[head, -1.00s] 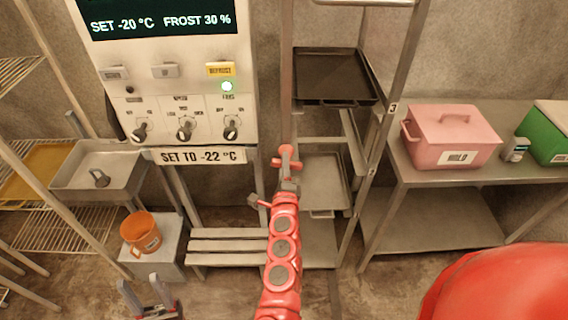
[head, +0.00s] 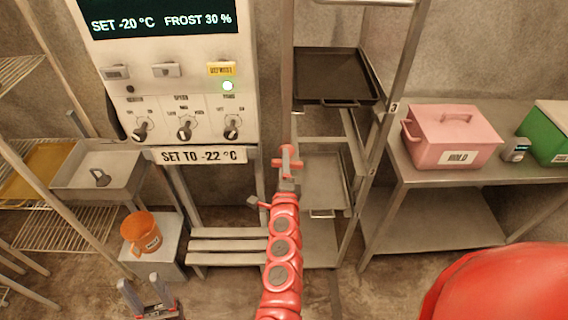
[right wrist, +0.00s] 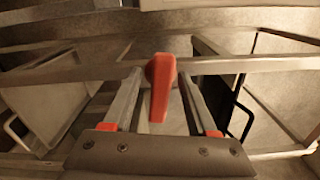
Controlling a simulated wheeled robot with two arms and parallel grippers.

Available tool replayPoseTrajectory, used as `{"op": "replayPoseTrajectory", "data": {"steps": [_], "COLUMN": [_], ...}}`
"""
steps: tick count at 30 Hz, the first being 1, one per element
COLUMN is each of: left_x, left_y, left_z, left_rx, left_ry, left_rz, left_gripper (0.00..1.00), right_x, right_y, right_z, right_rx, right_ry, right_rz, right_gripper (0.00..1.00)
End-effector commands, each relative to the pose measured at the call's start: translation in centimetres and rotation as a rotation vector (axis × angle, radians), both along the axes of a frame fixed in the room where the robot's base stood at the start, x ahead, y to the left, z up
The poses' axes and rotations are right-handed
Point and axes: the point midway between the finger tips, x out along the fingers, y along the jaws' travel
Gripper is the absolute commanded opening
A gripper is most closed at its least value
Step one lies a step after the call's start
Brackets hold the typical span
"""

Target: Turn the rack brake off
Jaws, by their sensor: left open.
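The rack (head: 398,60) is a grey metal frame with dark and grey trays, standing right of the control panel. A red brake lever (right wrist: 161,85) shows in the right wrist view, rounded at the top, between the two fingers of my right gripper (right wrist: 161,80). A narrow gap shows on each side of it, so that gripper looks open around it. In the head view my right gripper (head: 287,170) is at the rack's left post, its fingers mostly hidden by my own red arm. My left gripper (head: 144,284) is open and empty, low at the left.
The control panel (head: 165,95) with knobs stands behind on the left, above a slatted step (head: 228,246). An orange bucket (head: 141,232) is on a small stand. A steel table (head: 440,178) at the right holds a pink box (head: 452,135) and a green box (head: 553,140).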

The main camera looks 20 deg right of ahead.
Motion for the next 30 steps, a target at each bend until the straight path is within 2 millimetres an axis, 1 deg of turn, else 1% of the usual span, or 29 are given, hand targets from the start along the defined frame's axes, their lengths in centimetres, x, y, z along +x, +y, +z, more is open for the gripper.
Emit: {"op": "replayPoseTrajectory", "data": {"steps": [8, 11, 14, 16, 20, 24, 30], "left_x": [0.0, 0.0, 0.0, 0.0, 0.0, 0.0, 0.0], "left_y": [0.0, 0.0, 0.0, 0.0, 0.0, 0.0, 0.0], "left_z": [0.0, -0.3, -0.6, -1.0, -1.5, -1.7, -1.8], "left_rx": [0.0, 0.0, 0.0, 0.0, 0.0, 0.0, 0.0], "left_ry": [0.0, 0.0, 0.0, 0.0, 0.0, 0.0, 0.0], "left_rz": [0.0, 0.0, 0.0, 0.0, 0.0, 0.0, 0.0], "left_gripper": [0.5, 0.5, 0.5, 0.5, 0.5, 0.5, 0.5], "right_x": [-0.1, -0.6, -1.9, -3.2, -5.6, -8.0, -11.1], "right_y": [0.0, 0.2, 0.6, 0.9, 1.7, 2.5, 3.4], "right_z": [0.0, 0.0, -0.1, -0.4, -0.2, -0.2, -0.1], "right_rx": [0.001, 0.001, 0.001, 0.003, 0.002, 0.001, 0.0], "right_ry": [-0.001, -0.002, -0.002, 0.002, 0.0, 0.001, 0.001], "right_rz": [0.0, -0.001, 0.0, 0.0, 0.003, 0.004, 0.006], "right_gripper": [0.57, 0.57, 0.57, 0.57, 0.57, 0.57, 0.57]}}
